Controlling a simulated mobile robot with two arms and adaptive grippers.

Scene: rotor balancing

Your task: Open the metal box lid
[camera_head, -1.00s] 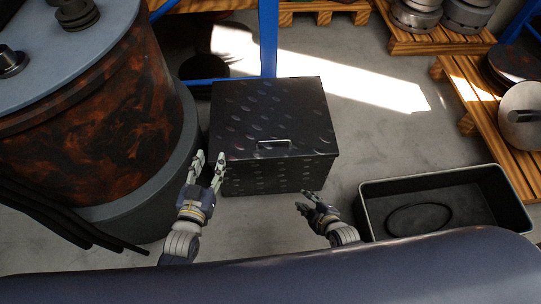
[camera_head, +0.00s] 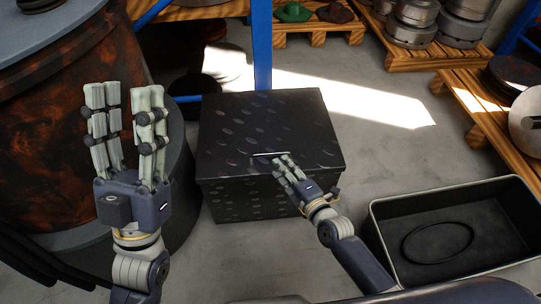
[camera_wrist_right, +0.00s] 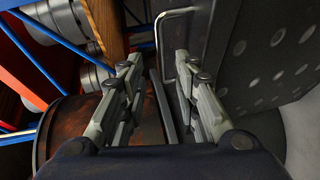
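The metal box (camera_head: 250,205) is dark with a patterned surface, and its lid (camera_head: 255,115) lies closed on top. The light metal handle (camera_head: 262,155) is at the lid's front edge, partly hidden by my right gripper (camera_head: 284,162). In the right wrist view, the handle (camera_wrist_right: 158,45) has its bar in the gap between the parted fingers of my right gripper (camera_wrist_right: 157,62). The lid (camera_wrist_right: 250,55) fills the right of that view. I cannot tell whether a finger touches the handle. My left gripper (camera_head: 124,92) is raised, open and empty, left of the box.
A large rusty drum (camera_head: 50,130) stands left of the box. An open black bin (camera_head: 385,235) with a dark ring (camera_head: 437,242) inside is at right. Wooden pallets (camera_head: 455,105) with metal parts stand behind. Clear floor (camera_head: 390,150) lies between box and pallets.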

